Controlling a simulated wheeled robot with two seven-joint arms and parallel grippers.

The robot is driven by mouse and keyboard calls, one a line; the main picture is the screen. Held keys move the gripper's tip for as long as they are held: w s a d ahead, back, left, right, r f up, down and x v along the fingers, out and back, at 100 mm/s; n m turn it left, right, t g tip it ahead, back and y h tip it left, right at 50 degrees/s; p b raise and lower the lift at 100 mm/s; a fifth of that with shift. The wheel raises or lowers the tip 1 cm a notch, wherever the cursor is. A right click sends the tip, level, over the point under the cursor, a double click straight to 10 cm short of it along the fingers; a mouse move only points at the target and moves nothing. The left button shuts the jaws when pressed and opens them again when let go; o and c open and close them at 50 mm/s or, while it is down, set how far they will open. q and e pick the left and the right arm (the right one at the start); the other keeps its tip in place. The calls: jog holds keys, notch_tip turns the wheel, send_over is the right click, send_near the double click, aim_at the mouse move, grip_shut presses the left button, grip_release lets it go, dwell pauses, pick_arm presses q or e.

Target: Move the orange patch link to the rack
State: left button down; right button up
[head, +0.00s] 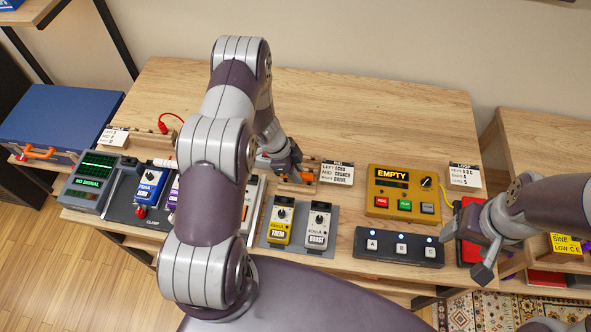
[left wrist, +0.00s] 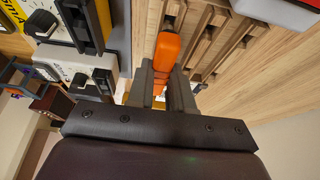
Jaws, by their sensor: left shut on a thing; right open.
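The orange patch link (left wrist: 165,52) is between the fingers of my left gripper (left wrist: 168,85) in the left wrist view. In the head view my left gripper (head: 286,172) is low over the table, shut on the link, of which a small orange part (head: 306,177) shows. The wooden rack with slots (left wrist: 207,45) lies just beside the link. In the head view the rack (head: 300,188) is partly hidden by the gripper. I cannot tell whether the link touches the rack. My right gripper (head: 480,252) is open and empty at the right, near a red thing.
A label card (head: 337,173) stands right of the rack. Yellow (head: 281,222) and white (head: 318,225) pedals stand in front. A yellow EMPTY box (head: 400,193) and a footswitch with A, B, C keys (head: 399,248) are to the right. The table's back (head: 350,110) is clear.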

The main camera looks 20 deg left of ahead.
pick_arm(q)
jog(key=shift+f, duration=0.2)
jog(key=shift+f, duration=0.3)
jog(key=shift+f, duration=0.35)
dwell(0.6)
dwell(0.6)
jog(key=c, duration=0.5)
grip_release()
